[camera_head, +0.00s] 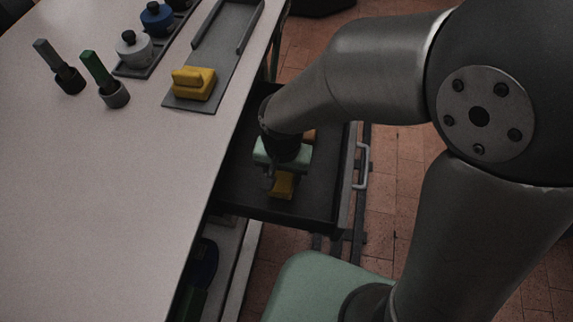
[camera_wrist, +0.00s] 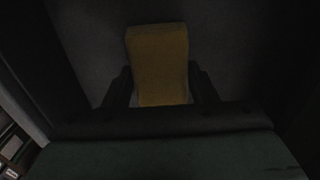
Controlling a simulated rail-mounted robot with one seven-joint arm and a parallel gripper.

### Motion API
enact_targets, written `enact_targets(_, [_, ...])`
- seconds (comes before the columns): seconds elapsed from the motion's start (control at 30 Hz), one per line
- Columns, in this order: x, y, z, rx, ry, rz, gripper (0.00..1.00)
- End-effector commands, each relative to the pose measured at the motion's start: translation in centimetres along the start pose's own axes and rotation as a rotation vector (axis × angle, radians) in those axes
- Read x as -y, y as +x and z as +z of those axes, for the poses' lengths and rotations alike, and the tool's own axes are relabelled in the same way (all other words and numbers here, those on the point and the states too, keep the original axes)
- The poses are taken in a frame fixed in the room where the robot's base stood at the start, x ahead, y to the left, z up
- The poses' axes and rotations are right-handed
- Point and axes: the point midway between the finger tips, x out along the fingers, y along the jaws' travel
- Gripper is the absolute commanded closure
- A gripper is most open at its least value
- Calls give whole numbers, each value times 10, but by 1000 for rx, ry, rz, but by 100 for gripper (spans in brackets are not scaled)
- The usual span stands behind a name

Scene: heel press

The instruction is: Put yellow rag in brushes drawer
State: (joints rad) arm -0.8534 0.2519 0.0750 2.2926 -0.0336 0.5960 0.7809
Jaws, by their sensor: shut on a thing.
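A yellow block-like piece, taken as the yellow rag (camera_head: 281,185), is at my gripper (camera_head: 270,183), low inside an open dark drawer (camera_head: 240,187). In the wrist view the yellow rag (camera_wrist: 158,60) sits between the two dark fingers of my gripper (camera_wrist: 160,92), which are shut on it. The drawer's dark floor lies behind it. I cannot tell whether the rag touches the floor. Another yellow piece with a handle-like top (camera_head: 193,84) lies on a grey tray (camera_head: 209,55) on the table.
The pale table (camera_head: 90,200) borders the drawer on the left. A brownish thing (camera_head: 309,135) shows in the drawer behind my gripper. The drawer handle (camera_head: 362,166) faces right.

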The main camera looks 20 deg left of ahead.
Motion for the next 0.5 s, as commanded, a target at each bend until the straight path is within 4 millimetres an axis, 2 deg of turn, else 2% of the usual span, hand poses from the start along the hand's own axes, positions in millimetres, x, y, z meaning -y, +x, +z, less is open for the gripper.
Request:
enact_targets(0.1, [-1,20,2,5,0,4,73])
enact_targets(0.17, [-1,26,2,4,0,3,73])
enact_targets(0.5, [-1,30,1,2,0,1,73])
